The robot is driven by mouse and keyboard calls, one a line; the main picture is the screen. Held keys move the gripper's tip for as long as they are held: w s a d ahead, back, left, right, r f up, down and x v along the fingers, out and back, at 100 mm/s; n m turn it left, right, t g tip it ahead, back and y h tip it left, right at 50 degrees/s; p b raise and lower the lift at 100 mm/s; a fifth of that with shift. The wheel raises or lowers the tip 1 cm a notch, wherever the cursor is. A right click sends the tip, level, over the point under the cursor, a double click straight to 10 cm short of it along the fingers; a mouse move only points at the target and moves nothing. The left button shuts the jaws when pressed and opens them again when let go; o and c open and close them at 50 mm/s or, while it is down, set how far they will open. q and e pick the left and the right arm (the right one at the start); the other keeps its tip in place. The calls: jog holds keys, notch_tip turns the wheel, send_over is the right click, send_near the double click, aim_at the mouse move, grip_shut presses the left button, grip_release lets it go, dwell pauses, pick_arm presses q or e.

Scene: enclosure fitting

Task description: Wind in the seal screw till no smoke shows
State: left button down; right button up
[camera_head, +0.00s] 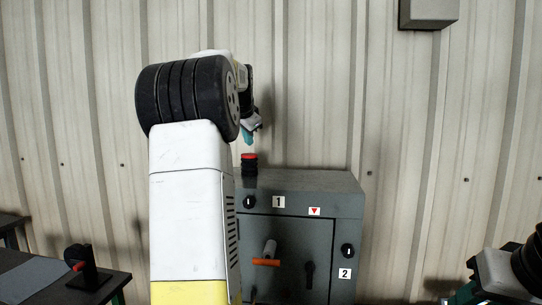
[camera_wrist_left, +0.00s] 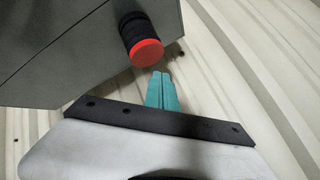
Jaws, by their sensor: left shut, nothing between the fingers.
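A grey enclosure (camera_head: 340,206) stands against the wall, with labels 1 and 2 on its front. A black ribbed piece with a red top (camera_head: 249,158) stands on its upper face; in the left wrist view its red end (camera_wrist_left: 146,53) faces the camera. An orange crossbar (camera_head: 266,262) on a pale cylinder sticks out of the front. I cannot tell which part is the seal screw. I see no smoke. My left gripper (camera_head: 249,136) is shut and empty just above the red top; its teal fingers (camera_wrist_left: 161,76) appear apart from it. Part of my right arm shows at bottom right.
Black knobs (camera_head: 348,250) and a dark handle (camera_head: 309,274) sit on the front. A dark table (camera_head: 110,286) with a black stand is at lower left. A grey box (camera_head: 428,12) hangs on the corrugated wall. My left arm hides the enclosure's left side.

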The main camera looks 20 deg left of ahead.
aim_at(248, 155)
pick_arm(q)
jog(key=shift+r, duration=1.85)
